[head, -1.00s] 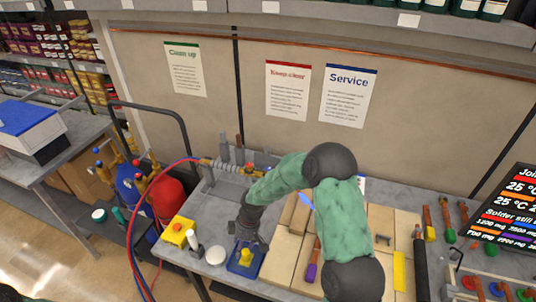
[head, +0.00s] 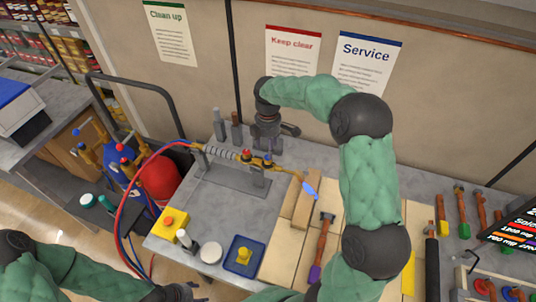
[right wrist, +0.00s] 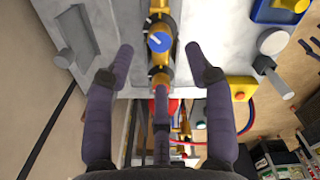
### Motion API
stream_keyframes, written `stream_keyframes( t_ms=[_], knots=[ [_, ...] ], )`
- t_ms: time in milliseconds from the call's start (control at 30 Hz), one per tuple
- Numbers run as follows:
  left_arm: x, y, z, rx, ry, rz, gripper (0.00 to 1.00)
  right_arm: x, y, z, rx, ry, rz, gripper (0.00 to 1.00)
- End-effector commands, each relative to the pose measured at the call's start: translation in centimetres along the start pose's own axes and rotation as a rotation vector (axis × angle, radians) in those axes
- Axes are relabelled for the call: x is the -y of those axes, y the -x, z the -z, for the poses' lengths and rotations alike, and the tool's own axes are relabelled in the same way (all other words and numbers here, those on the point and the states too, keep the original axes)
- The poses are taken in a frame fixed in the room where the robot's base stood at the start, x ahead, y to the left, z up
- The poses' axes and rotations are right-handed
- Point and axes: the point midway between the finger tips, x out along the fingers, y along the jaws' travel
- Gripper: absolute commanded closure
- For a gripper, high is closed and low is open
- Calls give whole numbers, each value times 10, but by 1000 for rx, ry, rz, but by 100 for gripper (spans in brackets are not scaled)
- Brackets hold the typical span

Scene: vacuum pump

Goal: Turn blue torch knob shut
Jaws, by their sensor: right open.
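The brass torch (head: 258,160) lies on a grey stand at the bench's left, with a blue flame (head: 310,189) at its tip. The blue knob (right wrist: 159,41) shows face-on with a white mark in the right wrist view. My right gripper (head: 267,146) is just behind and above the torch in the head view. Its fingers are open and empty, with the knob between and beyond the fingertips in the wrist view (right wrist: 159,52). I cannot tell whether they touch it. My left gripper (head: 180,291) shows only partly at the bottom edge; its finger state is unclear.
Red and blue hoses (head: 135,190) run from the torch to gas cylinders (head: 160,178) at left. Upright tools (head: 220,124) stand behind the torch.

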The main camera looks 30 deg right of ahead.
Motion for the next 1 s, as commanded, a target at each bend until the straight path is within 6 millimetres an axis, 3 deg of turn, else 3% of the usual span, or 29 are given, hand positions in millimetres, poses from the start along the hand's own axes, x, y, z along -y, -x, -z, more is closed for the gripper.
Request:
stream_keyframes(
  t_ms=[100, 333, 767, 967, 1000],
  knots=[
    [0, 1, 0, -1, 0, 0, 46, 1, -23, 0, 1, 0, 4, 46],
    [-1, 2, 0, -1, 0, 0, 46, 0, -52, 0, -1, -2, 2, 46],
    [-1, 2, 0, -1, 0, 0, 46, 0, -62, 0, -1, -2, 0, 46],
    [-1, 2, 0, -1, 0, 0, 46, 0, -62, 0, -1, -2, 0, 97],
    [-1, 2, 0, -1, -1, 0, 46, 0, -62, 0, -1, -2, 0, 100]
  ],
)
